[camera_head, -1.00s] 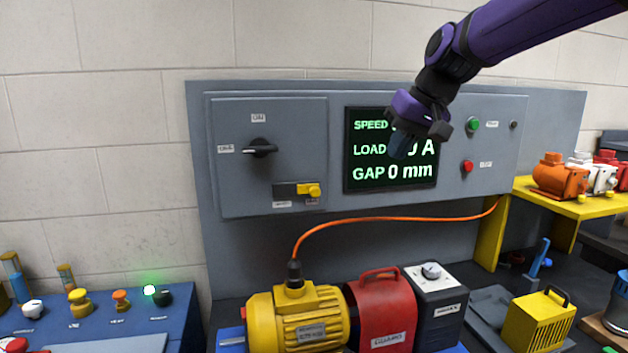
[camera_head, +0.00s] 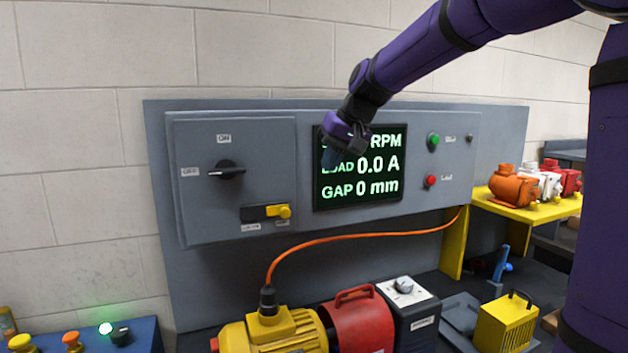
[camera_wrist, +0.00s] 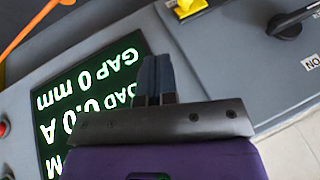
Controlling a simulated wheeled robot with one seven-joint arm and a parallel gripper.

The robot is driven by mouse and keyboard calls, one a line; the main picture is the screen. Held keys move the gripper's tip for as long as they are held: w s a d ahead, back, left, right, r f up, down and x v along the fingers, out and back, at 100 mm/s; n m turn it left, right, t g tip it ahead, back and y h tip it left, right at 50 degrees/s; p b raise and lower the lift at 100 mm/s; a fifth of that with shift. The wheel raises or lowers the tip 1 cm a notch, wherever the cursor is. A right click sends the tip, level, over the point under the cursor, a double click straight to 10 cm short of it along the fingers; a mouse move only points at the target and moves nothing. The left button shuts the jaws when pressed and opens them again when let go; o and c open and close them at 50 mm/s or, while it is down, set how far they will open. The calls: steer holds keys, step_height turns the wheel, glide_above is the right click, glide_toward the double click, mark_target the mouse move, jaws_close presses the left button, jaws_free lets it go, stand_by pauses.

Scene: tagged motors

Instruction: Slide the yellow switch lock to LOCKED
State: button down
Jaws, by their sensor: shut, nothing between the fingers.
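The yellow switch lock (camera_head: 284,211) sits at the right end of its dark slot (camera_head: 256,213) on the grey switch box, below the black rotary switch (camera_head: 227,171). The switch handle points left, toward the label at its left side. Small labels under the slot are too small to read surely. My gripper (camera_head: 330,157) is shut and empty, in front of the display's left part, above and right of the lock. In the wrist view my shut fingers (camera_wrist: 154,75) show over the display edge, and the yellow lock (camera_wrist: 190,7) is at the top edge, partly cut off.
The display (camera_head: 360,190) reads 0.0 A and 0 mm. Green (camera_head: 433,140) and red (camera_head: 430,181) buttons are to its right. An orange cable (camera_head: 350,234) runs below to a yellow motor (camera_head: 275,332) beside a red guard (camera_head: 358,322). The space before the box is clear.

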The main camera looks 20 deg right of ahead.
glide_toward(279, 212)
steer(key=d+f, duration=0.4)
steer(key=a, duration=0.1)
steer(key=a+f, duration=0.1)
steer(key=a, duration=0.1)
steer(key=shift+w+a+f, duration=0.25)
steer(key=shift+a, duration=0.05)
steer(key=a, duration=0.6)
